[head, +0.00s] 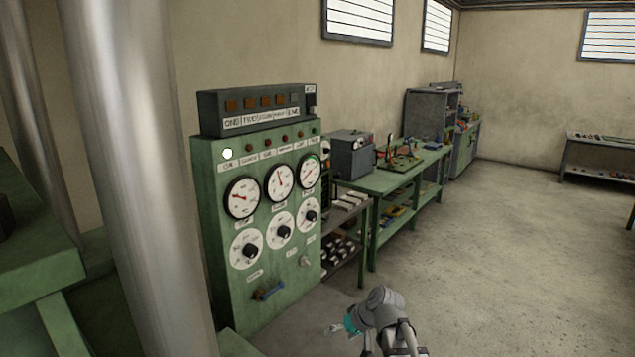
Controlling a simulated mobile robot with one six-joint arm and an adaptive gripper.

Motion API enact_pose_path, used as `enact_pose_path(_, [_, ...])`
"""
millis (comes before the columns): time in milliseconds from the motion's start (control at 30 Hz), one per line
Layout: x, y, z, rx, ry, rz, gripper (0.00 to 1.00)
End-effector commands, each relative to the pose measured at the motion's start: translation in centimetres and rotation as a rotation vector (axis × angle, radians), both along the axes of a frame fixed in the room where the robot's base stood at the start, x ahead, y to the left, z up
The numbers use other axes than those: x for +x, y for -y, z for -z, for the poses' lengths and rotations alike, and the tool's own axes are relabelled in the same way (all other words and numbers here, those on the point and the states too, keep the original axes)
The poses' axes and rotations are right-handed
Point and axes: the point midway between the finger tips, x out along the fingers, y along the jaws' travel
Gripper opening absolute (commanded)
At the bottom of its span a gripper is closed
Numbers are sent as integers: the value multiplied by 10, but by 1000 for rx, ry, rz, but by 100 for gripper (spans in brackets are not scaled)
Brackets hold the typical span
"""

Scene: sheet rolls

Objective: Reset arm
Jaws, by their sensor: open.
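My gripper (335,328) shows at the bottom of the head view, low and right of centre. Its light grey fingertips reach to the left, past a teal band on the wrist. It is open, and I see nothing between its fingers. The grey arm behind it runs off the bottom edge. The gripper appears over bare floor, to the right of the green control panel's base and apart from it in the picture.
A green control panel (226,288) with dials and a blue handle stands left of centre. A shiny metal column (160,180) rises nearer on the left. A green workbench (372,184) lines the wall behind. The concrete floor (480,270) on the right is clear.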

Motion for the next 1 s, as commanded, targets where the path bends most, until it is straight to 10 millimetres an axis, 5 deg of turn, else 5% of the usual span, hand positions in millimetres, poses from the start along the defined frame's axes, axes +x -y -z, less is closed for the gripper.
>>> enact_pose_path(200, [-66, 49, 25, -247, -167, 78, 93])
enact_pose_path(433, [-114, 94, 35, -458, -290, 182, 93])
enact_pose_path(1000, [-129, 110, 35, -536, -331, 227, 93])
